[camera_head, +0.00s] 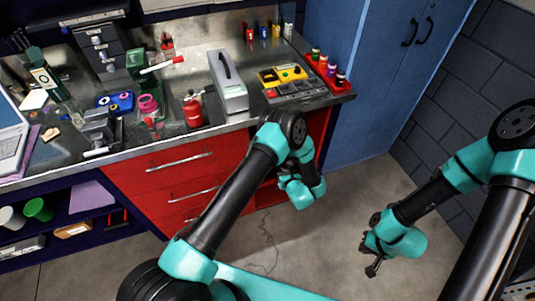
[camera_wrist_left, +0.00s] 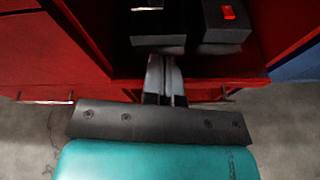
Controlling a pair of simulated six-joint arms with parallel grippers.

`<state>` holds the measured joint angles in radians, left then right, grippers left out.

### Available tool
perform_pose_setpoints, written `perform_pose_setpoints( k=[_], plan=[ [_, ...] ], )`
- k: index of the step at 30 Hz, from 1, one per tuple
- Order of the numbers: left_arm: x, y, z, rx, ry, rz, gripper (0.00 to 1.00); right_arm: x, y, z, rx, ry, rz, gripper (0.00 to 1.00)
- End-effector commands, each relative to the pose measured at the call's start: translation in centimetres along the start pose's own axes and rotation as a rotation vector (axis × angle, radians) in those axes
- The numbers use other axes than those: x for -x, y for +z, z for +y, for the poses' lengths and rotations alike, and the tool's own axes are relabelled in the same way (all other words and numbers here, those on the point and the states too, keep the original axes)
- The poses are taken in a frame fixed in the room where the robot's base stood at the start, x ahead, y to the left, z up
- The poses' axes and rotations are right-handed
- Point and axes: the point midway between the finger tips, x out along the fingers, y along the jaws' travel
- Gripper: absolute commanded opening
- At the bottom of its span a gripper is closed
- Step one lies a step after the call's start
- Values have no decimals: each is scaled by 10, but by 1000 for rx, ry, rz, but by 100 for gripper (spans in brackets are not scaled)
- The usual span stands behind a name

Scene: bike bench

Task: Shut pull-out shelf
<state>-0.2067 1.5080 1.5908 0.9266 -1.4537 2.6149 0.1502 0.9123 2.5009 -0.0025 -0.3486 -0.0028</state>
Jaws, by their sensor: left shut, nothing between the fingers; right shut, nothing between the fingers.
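The pull-out shelf (camera_wrist_left: 245,68) is a red board in a red cabinet bay, seen in the left wrist view with dark boxes on it. My left gripper (camera_wrist_left: 163,68) is shut and empty, its fingertips at the shelf's front area beside a dark box; I cannot tell whether they touch. In the head view my left wrist hangs before the cabinet's right bay and hides most of the shelf and the fingertips. My right gripper (camera_head: 372,268) is shut and empty, low over the floor to the right, away from the cabinet.
A dark box with a red button (camera_wrist_left: 228,14) stands on the shelf. Red drawers (camera_head: 180,178) lie left of the bay. The workbench above holds tools, a red bottle (camera_head: 193,112) and a grey case (camera_head: 228,82). A blue locker (camera_head: 375,85) stands right.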

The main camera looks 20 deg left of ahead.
Motion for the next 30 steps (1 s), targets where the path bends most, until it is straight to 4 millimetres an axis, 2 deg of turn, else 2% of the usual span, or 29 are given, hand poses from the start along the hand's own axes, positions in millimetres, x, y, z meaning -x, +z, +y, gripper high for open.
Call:
perform_pose_setpoints(
  k=[3,6,20,25,30],
  plan=[
    [3,0,-5,133,-13,-9,0,0,0,0,0,0,0,0],
    [4,0,-6,194,-19,-12,0,0,0,0,0,0,0,0],
    [1,1,-6,212,-19,-13,0,0,0,0,0,0,0,0],
    [-13,1,-6,212,-17,-13,0,0,0,0,0,0,0,0],
    [-38,1,-7,214,-16,-13,0,0,0,0,0,0,0,0]
  ],
)
